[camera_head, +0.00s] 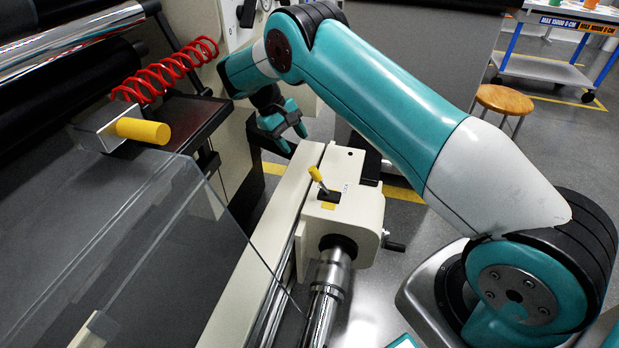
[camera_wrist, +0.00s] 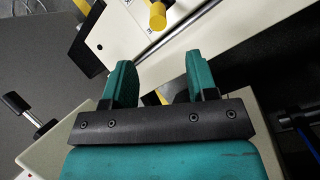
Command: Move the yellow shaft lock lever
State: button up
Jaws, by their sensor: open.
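The yellow shaft lock lever (camera_head: 316,175) stands tilted out of a dark slot on top of the cream block (camera_head: 348,215), by a small yellow mark. My gripper (camera_head: 284,122) is above and behind it in the head view, clearly apart from it. In the wrist view, my gripper (camera_wrist: 158,68) has its two teal fingers spread with nothing between them. A yellow knob (camera_wrist: 157,16) there, likely the lever's end, lies beyond the fingers at the top edge; the rest of the lever is cut off or unclear.
A clear guard panel (camera_head: 150,240) with a yellow handle (camera_head: 143,130) stands left of the block. A red coiled hose (camera_head: 165,72) hangs behind it. A steel shaft (camera_head: 328,285) runs from the block's front, and a black crank handle (camera_head: 396,245) sticks out right.

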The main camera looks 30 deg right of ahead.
aim_at(312, 168)
jog(key=b+x, duration=0.3)
jog(key=x, duration=0.9)
jog(key=shift+d+f, duration=0.15)
jog(key=shift+d, duration=0.1)
grip_shut()
